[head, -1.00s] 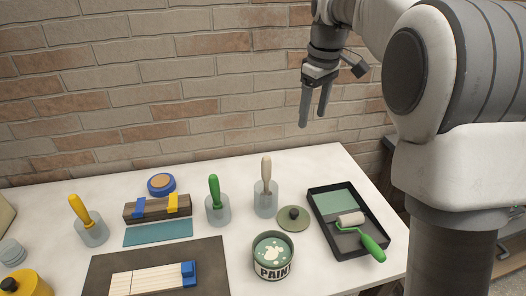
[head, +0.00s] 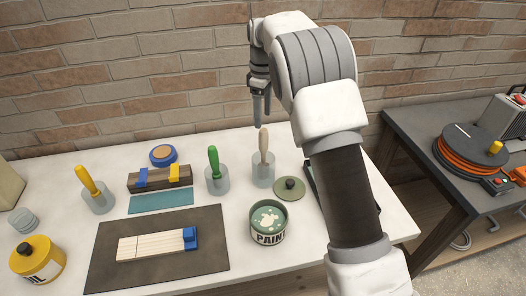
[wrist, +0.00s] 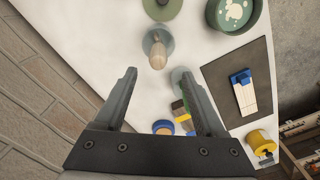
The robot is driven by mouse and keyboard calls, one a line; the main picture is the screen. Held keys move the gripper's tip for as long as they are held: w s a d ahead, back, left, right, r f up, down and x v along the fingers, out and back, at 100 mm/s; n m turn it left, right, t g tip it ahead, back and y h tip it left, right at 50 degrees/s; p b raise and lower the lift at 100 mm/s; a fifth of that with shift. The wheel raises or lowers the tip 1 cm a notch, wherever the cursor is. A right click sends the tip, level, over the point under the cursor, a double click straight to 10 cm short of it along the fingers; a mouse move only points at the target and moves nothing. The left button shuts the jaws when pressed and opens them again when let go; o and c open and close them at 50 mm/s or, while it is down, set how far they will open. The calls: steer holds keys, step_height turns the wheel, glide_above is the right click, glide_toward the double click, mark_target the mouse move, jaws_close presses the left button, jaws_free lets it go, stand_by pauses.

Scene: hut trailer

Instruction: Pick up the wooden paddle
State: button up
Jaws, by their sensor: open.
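The wooden paddle (head: 263,146) looks like the pale beige stick standing upright in a clear grey jar (head: 263,174) on the white table. In the wrist view the paddle (wrist: 157,54) is seen from above, leaning out of its jar, just beyond the fingertips and between their lines. My gripper (head: 259,118) is open and points down above the paddle's top in the head view. The gap between them is hard to judge. Its two fingers also show in the wrist view (wrist: 158,73), with nothing between them.
A green-handled tool (head: 213,162) in a jar stands just left. The paint can (head: 268,237) and a round lid (head: 289,187) are close on the right. My arm hides most of the roller tray (head: 313,180). A brick wall (head: 130,70) rises behind the table.

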mark_target(264, 138)
step_height(264, 138, down, 10)
steer(key=shift+w+d+r+p, duration=0.1)
steer(key=shift+r+p, duration=0.1)
steer(key=shift+p, duration=0.65)
jaws_close()
